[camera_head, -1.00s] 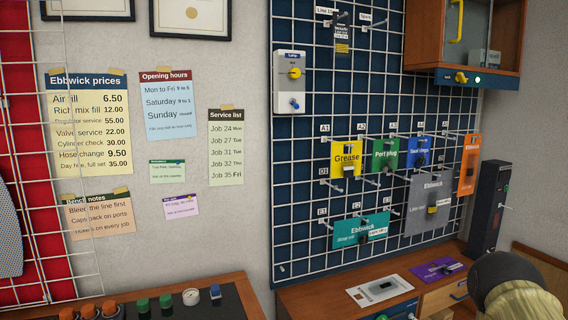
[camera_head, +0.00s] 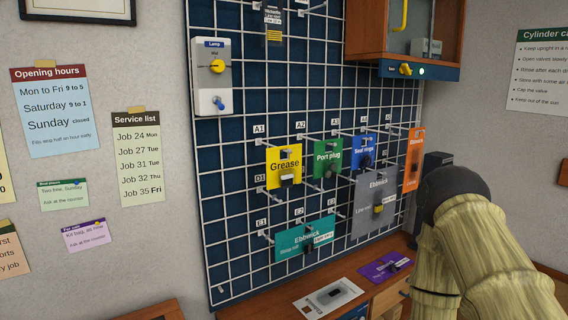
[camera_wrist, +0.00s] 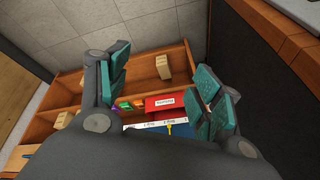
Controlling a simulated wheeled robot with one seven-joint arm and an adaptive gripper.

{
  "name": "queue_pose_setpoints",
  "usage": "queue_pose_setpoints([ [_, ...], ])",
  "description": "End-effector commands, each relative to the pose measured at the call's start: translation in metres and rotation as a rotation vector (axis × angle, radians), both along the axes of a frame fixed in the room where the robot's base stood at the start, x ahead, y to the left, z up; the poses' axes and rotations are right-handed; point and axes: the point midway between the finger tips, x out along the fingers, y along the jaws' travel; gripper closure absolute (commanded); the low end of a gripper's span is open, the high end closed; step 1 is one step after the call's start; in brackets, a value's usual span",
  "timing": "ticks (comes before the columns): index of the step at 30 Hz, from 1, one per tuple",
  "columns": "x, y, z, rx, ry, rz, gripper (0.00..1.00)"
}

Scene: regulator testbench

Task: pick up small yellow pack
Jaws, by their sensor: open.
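The small yellow pack (camera_head: 283,168), labelled Grease, hangs on a peg near label A1 of the dark blue wire grid board (camera_head: 240,215) in the head view. A dark and white item shows on its front. My gripper is not in the head view; only my tan-sleeved arm shows at the lower right. In the wrist view my gripper (camera_wrist: 160,88) is open, its teal-padded fingers wide apart with nothing between them. It faces down over a wooden drawer or shelf unit, away from the yellow pack.
A green Port plug pack (camera_head: 327,160), a blue pack (camera_head: 363,150), a teal pack (camera_head: 305,238), a grey pack (camera_head: 373,210) and an orange pack (camera_head: 413,165) hang close by. A wooden cabinet (camera_head: 368,50) overhangs the board. A red box (camera_wrist: 165,103) lies in the wooden unit below my gripper.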

Motion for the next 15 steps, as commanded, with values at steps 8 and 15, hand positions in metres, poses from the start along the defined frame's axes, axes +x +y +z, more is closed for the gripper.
queue_pose_setpoints([
  [8, 0.108, 0.032, 0.118, 0.09, -0.268, 0.073, 0.35],
  [15, 0.181, 0.059, 0.235, 0.154, -0.501, 0.147, 0.35],
])
